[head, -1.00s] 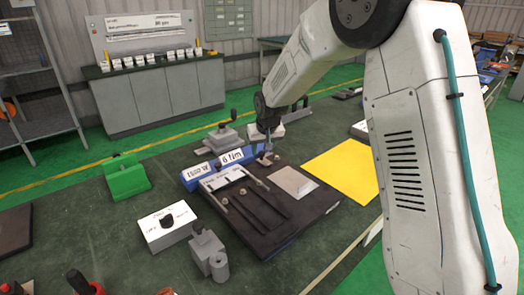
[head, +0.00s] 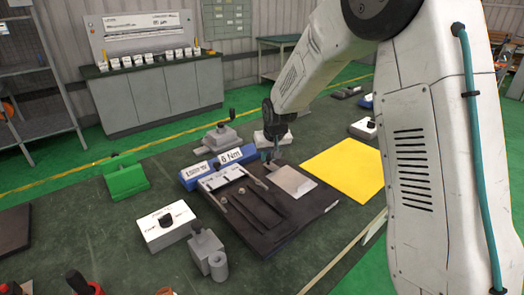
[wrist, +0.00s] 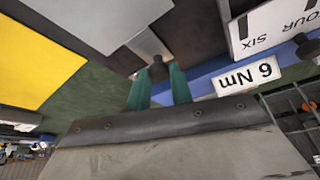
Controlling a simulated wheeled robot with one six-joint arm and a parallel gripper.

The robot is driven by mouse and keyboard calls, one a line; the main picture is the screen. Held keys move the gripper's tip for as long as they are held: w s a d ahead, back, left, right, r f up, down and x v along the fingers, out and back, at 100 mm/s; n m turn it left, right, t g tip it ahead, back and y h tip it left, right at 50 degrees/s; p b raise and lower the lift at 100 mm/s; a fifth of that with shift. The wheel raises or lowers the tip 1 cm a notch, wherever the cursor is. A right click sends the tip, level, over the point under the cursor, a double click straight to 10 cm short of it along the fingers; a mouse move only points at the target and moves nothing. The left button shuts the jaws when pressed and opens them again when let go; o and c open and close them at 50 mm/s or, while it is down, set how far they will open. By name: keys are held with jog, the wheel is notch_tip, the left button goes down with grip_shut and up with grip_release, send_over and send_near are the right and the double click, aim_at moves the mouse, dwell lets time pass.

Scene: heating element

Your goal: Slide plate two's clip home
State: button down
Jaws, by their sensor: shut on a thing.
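A dark board (head: 262,240) lies on the bench, with dark rods and a flat grey plate (head: 293,181) on it. The grey plate also shows at the top left of the wrist view (wrist: 95,18). My gripper (head: 272,153) is low at the board's far edge, just beyond the grey plate. In the wrist view its two teal fingers (wrist: 158,80) are shut on a small dark knob (wrist: 158,69) beside the plate's edge. What the knob joins below is hidden, and I cannot read which plate is two.
A yellow sheet (head: 345,170) lies to the right. A white box with a knob (head: 164,227) and a grey fixture (head: 206,250) stand left of the board.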

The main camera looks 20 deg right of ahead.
jog(key=shift+s+d, duration=0.2)
jog(key=shift+s, duration=0.35)
jog(key=c, duration=1.2)
grip_release()
jog(key=shift+s+d, duration=0.1)
jog(key=shift+c, duration=0.2)
jog(key=shift+r, duration=0.3)
jog(key=v, duration=0.7)
jog(key=shift+s, duration=0.2)
